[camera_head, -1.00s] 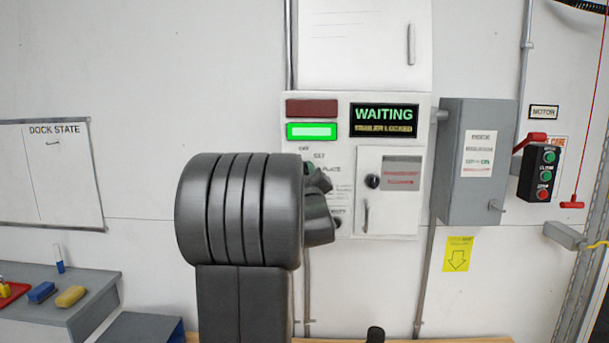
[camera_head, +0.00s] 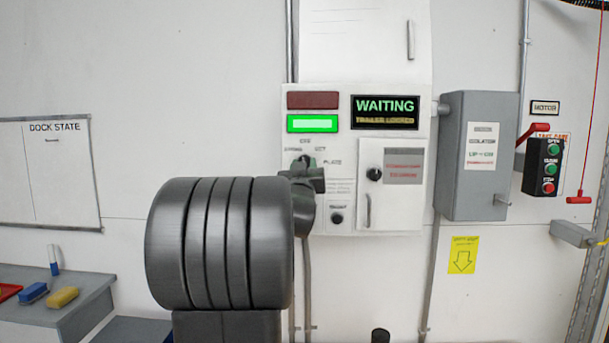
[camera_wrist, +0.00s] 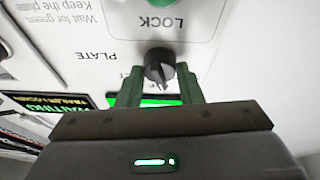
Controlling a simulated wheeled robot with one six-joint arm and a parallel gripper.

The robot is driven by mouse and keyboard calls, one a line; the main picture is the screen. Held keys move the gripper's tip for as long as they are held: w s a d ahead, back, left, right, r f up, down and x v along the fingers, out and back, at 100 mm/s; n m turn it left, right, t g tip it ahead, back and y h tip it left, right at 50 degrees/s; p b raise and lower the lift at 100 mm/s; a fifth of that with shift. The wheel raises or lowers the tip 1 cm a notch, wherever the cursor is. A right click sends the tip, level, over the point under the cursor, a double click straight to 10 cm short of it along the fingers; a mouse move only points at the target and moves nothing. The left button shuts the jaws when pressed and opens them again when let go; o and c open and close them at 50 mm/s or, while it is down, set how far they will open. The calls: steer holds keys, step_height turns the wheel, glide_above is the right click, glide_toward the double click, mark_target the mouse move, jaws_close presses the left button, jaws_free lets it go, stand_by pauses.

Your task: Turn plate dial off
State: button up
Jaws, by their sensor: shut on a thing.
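The plate dial (camera_wrist: 159,66) is a small black knob on the white control panel, with the word PLATE printed beside it. In the wrist view it sits between the fingertips of my gripper (camera_wrist: 160,86), which is shut on it. A pale mark shows on the knob; its exact setting is hard to read. In the head view my gripper (camera_head: 304,176) is against the control panel (camera_head: 345,165), below the lit green lamp, and mostly hides the dial. The OFF and SET lettering around it is small and blurred.
The display (camera_head: 385,112) reads WAITING, TRAILER LOCKED. A small black knob (camera_head: 337,218) and a keyed white door (camera_head: 390,190) are close by. A grey isolator box (camera_head: 478,155) and a push-button box (camera_head: 545,167) are to the right. A desk with erasers stands at lower left.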

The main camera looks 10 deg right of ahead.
steer(key=shift+a+m+g+h+p, duration=0.1)
steer(key=shift+m+g+h+p, duration=0.3)
steer(key=shift+m, duration=0.7)
steer(key=shift+m+g+h+p, duration=0.1)
steer(key=shift+m+h+p, duration=0.5)
steer(key=shift+m, duration=0.8)
steer(key=o, duration=1)
steer(key=shift+c, duration=0.2)
steer(key=b+v, duration=0.3)
steer(key=v, duration=1)
steer(key=shift+s+a, duration=0.2)
steer(key=shift+s, duration=0.1)
steer(key=shift+f, duration=0.1)
